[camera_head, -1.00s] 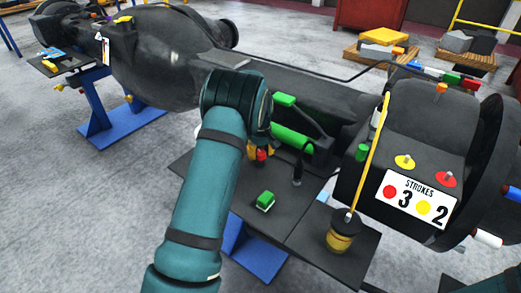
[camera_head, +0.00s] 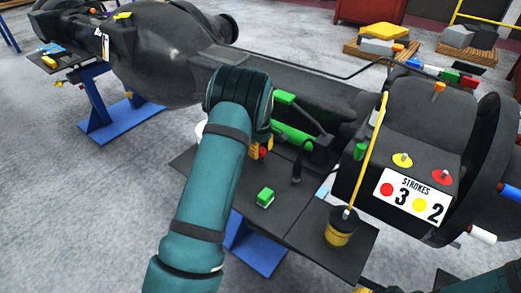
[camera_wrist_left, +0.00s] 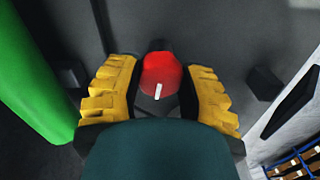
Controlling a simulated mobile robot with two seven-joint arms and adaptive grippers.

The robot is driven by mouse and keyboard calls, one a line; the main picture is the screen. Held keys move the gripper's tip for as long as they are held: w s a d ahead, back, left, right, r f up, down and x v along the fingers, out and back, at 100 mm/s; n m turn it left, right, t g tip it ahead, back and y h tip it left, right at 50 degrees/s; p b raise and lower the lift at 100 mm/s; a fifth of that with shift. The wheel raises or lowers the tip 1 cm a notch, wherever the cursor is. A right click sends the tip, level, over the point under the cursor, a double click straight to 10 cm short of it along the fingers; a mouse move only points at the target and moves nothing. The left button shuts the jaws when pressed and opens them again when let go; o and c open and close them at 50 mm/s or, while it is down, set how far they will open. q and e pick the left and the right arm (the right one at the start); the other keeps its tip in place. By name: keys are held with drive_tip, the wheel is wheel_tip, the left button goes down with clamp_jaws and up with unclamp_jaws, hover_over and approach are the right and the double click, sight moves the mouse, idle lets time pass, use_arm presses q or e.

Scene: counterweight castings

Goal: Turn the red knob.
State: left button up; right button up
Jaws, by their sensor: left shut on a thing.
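The red knob (camera_wrist_left: 162,76) has a white line on its face and sits between the yellow finger pads of my left gripper (camera_wrist_left: 160,92) in the left wrist view. The left gripper is shut on it from both sides. The line on the knob points nearly straight along the picture, tilted slightly. In the head view the knob (camera_head: 264,151) shows as a small red spot beside the yellow finger, largely hidden by my left wrist. At the bottom right edge, part of my right gripper (camera_head: 368,288) seems to show; its jaws are too cut off to judge.
A green bar (camera_wrist_left: 32,80) runs close beside the left finger. A dark table (camera_head: 300,220) carries a green-topped block (camera_head: 265,196) and a black-and-yellow pot (camera_head: 340,226) with a yellow stick. A sign (camera_head: 412,197) reads STROKES, red 3, yellow 2, on a large dark casting (camera_head: 420,125).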

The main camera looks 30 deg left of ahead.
sight(260, 150)
use_arm(q)
drive_tip(key=o, duration=1.2)
wheel_tip(260, 150, up, 12)
idle(0.4)
